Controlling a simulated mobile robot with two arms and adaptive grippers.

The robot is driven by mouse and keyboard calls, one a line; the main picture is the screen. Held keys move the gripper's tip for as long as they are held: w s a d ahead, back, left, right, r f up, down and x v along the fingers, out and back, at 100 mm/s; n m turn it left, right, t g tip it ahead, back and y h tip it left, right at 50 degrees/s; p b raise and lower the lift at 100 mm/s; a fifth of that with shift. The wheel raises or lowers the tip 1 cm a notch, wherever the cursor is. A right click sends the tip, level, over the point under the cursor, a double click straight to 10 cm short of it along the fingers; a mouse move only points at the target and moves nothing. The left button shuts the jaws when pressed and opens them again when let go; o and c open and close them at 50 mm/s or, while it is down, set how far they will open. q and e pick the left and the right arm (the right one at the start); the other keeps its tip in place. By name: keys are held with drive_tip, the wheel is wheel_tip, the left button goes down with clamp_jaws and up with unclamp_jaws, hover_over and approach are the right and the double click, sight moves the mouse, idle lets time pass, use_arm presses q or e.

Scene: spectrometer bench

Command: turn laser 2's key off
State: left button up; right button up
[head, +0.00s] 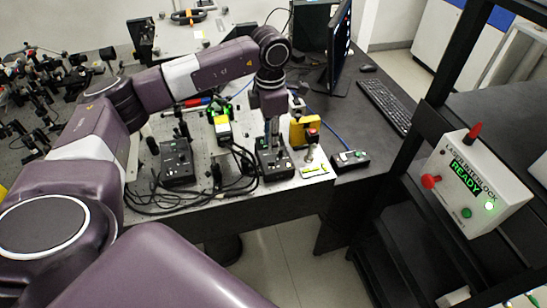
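Black control boxes stand on the metal breadboard: one at the left (177,164) and one in the middle (276,167). A smaller dark box (350,161) sits on the bench to the right. Their labels are too small to read, so I cannot tell which is laser 2's, and no key is clearly made out. My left gripper (271,142) points down at the middle box, its fingertips at or just above the box's top. Whether it touches a key, and whether its fingers are open or shut, is too small to tell. My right gripper is not in view.
A yellow device (304,130) stands right beside the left gripper. Black cables (225,180) loop along the breadboard front. A monitor (338,50) and keyboard (384,104) are behind. A laser interlock box (474,183) reading READY hangs on the right frame post.

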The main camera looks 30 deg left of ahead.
sight(271, 162)
use_arm(q)
wheel_tip(271, 162, down, 7)
drive_tip(key=p, duration=0.2)
drive_tip(key=shift+p, duration=0.35)
drive_tip(key=shift+f, duration=0.35)
drive_tip(key=shift+c, duration=0.5)
clamp_jaws()
